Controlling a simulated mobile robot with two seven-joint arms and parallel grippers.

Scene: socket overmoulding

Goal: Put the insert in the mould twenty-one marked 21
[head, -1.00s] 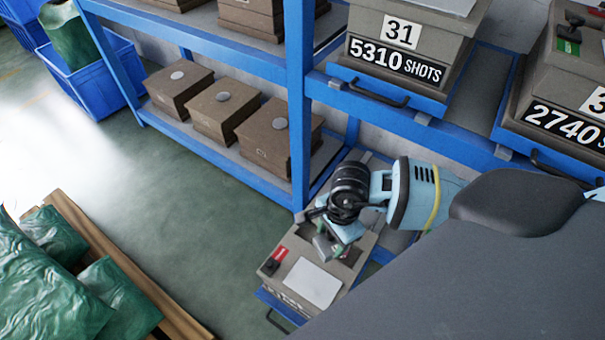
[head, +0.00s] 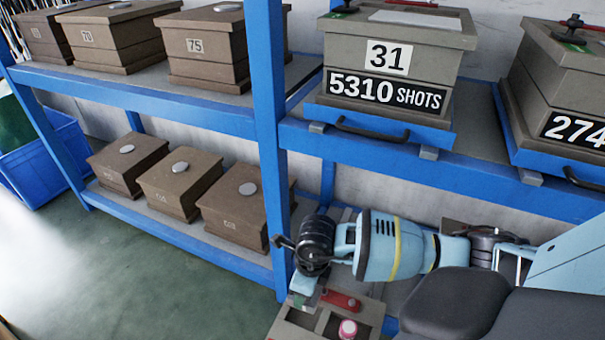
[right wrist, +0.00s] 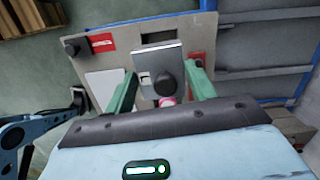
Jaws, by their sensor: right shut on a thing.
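A grey mould (head: 292,328) with a red-marked clamp sits low at the bottom of the head view, cut off by the frame. In the right wrist view the same mould (right wrist: 118,62) shows a pale plate and a dark slot. No number is readable on it. My right gripper (right wrist: 163,90) is over the mould, its green fingers shut on a grey block with a black knob (right wrist: 160,62), seemingly the insert. Whether the block touches the mould is unclear. In the head view my right gripper (head: 306,290) hides part of the mould. My left gripper is not in view.
Mould 31 (head: 390,62) and another mould (head: 570,75) stand on the blue shelf above my right arm. Several brown boxes (head: 180,182) line the shelves to the left. A blue shelf post (head: 267,130) stands close beside my right gripper.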

